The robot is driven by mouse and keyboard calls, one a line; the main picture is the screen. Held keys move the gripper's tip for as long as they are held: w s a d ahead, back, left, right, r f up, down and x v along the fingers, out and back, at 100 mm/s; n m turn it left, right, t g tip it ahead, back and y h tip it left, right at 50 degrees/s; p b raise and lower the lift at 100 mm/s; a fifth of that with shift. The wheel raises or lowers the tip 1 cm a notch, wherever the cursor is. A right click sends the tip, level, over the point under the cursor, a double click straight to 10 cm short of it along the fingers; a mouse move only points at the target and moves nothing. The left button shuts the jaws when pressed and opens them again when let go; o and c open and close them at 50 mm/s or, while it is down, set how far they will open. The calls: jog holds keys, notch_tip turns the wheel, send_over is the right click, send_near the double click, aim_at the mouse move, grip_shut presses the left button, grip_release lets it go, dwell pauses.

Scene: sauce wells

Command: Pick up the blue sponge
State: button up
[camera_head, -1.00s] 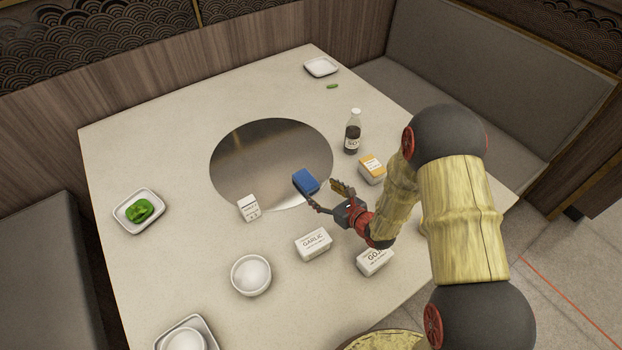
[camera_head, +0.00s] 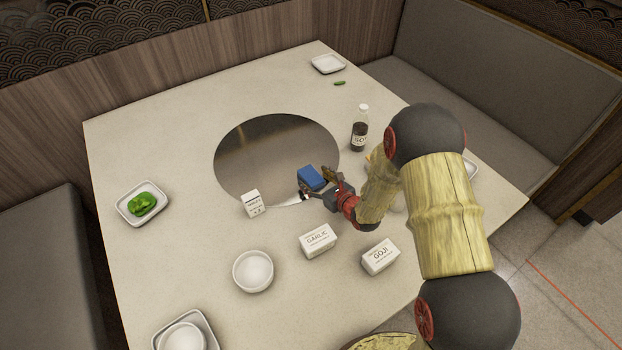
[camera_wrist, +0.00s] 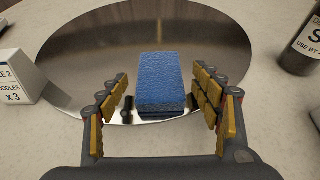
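The blue sponge (camera_head: 311,177) lies at the near right edge of the round metal plate (camera_head: 255,150) set in the table. In the wrist view the blue sponge (camera_wrist: 160,84) is straight ahead, its near end reaching between the fingertips. My gripper (camera_head: 318,188) is open, with one finger on each side of the sponge. In the wrist view my gripper (camera_wrist: 162,95) shows a gap between each finger and the sponge. Part of the sponge is hidden by a finger in the head view.
A small noodles box (camera_head: 253,203) stands left of my gripper. Garlic (camera_head: 318,240) and goji (camera_head: 380,256) boxes stand nearer. A white bowl (camera_head: 253,271) is lower left. A soy bottle (camera_head: 360,128) stands behind right. A dish with green food (camera_head: 141,204) is far left.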

jog(key=shift+c, duration=1.2)
jog(key=c, duration=0.9)
